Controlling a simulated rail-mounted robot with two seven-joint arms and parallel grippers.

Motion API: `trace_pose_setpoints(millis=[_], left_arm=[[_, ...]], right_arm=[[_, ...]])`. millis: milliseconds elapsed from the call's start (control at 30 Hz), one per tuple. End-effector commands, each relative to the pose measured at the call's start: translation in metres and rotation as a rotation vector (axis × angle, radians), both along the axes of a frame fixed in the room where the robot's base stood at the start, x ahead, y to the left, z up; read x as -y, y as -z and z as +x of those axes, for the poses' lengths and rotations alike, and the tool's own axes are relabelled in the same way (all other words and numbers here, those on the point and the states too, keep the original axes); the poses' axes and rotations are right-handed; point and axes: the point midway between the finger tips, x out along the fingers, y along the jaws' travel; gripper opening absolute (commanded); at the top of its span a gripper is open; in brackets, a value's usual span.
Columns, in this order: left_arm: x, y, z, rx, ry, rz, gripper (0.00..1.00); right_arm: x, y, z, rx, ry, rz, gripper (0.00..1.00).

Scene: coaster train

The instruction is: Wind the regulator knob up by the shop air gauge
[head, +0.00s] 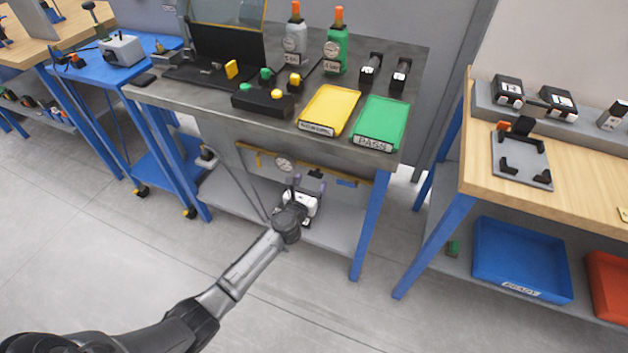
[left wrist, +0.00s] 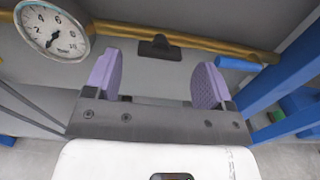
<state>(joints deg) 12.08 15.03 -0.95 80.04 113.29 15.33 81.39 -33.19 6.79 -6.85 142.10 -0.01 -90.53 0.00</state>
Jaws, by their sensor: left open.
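The round white shop air gauge (head: 284,164) is on the brass pipe under the front of the middle bench. It is also at the upper left of the left wrist view (left wrist: 53,30), its dark needle pointing down and left. My left gripper (head: 304,181) is below the bench top, right of the gauge. In the left wrist view its purple fingers (left wrist: 157,77) are wide apart with nothing between them. A dark piece (left wrist: 160,47) sits on the pipe line beyond the fingers; I cannot tell if it is the regulator knob. My right gripper is not in view.
A brass pipe (left wrist: 205,46) with a blue handle (left wrist: 238,63) runs behind the fingers. The bench's blue leg (head: 371,225) stands to the right. Yellow (head: 330,108) and green (head: 381,122) trays lie on the bench top above. The floor in front is clear.

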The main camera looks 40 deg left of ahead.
Motion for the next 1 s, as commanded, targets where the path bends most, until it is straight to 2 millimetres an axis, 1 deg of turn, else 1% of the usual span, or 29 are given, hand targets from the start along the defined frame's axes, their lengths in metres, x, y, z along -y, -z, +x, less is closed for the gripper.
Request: trace_pose_setpoints(millis=[33, 100, 300, 667, 767, 1000], left_arm=[[-0.002, 0.002, 0.007, 0.001, 0.000, 0.001, 0.77], [-0.004, 0.002, 0.014, 0.001, 0.000, 0.001, 0.77], [-0.008, 0.001, 0.026, 0.000, 0.000, 0.001, 0.77], [-0.009, 0.000, 0.029, 0.000, 0.000, 0.001, 0.77], [-0.009, 0.000, 0.029, 0.000, 0.000, 0.001, 0.69], [-0.009, 0.000, 0.028, 0.000, 0.000, 0.001, 0.46]], right_arm=[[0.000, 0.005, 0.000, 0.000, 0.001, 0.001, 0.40], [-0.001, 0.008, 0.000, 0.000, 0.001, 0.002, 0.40], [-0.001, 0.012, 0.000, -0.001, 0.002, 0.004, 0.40], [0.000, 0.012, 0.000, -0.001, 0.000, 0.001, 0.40], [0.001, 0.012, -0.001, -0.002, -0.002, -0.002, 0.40], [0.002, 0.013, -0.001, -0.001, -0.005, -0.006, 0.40]])
